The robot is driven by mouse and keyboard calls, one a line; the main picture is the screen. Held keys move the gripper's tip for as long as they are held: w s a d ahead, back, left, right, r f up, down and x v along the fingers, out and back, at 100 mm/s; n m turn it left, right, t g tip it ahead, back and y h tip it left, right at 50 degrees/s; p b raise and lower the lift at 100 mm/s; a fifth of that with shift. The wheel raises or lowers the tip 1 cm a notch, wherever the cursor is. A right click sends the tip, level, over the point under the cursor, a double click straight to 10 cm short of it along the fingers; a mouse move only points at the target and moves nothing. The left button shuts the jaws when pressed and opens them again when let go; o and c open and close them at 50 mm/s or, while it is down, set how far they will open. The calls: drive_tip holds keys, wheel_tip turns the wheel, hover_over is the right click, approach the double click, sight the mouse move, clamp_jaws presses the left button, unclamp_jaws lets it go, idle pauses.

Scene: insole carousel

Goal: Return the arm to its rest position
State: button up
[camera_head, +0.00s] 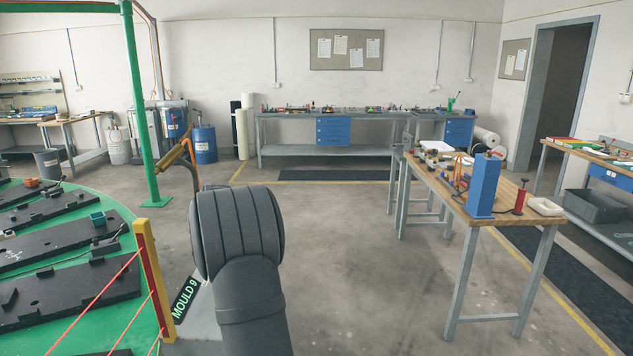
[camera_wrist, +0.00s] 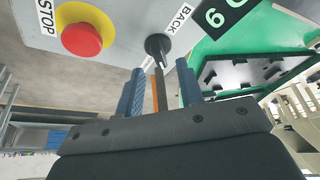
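In the wrist view my gripper (camera_wrist: 160,68) shows two blue fingers standing apart, with a clear gap between them. A black selector knob (camera_wrist: 158,46) on a grey control panel (camera_wrist: 122,12) appears just beyond the fingertips, in line with the gap. I see no contact with it. A narrow orange-brown strip shows in the gap; I cannot tell what it belongs to. In the head view my dark grey arm stands in the lower middle and hides my gripper.
A red stop button (camera_wrist: 82,39) on a yellow base is left of the knob. The green carousel (camera_head: 130,216) with dark moulds is at left, beside a yellow post (camera_head: 150,275) with red cords. A workbench (camera_head: 510,212) stands at right. Open floor lies between.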

drive_tip(key=x, duration=0.3)
drive_tip(key=shift+w+a+f, duration=0.1)
drive_tip(key=shift+f, duration=0.25)
drive_tip(key=shift+r+n+y, duration=0.25)
drive_tip(key=shift+n+y, duration=0.05)
drive_tip(key=shift+n, duration=0.4)
drive_tip(key=n+g, duration=0.1)
drive_tip(key=n, duration=0.1)
drive_tip(key=n+g, duration=0.1)
drive_tip(key=n, duration=0.1)
drive_tip(key=shift+w+n+y, duration=0.15)
drive_tip(key=shift+n+y, duration=0.15)
drive_tip(key=shift+y, duration=0.1)
drive_tip(key=shift+n+g, duration=0.4)
drive_tip(key=shift+n, duration=0.8)
drive_tip(key=shift+w+r+n, duration=0.1)
drive_tip(key=shift+n, duration=0.3)
drive_tip(key=v, duration=0.7)
drive_tip(key=shift+d, duration=0.2)
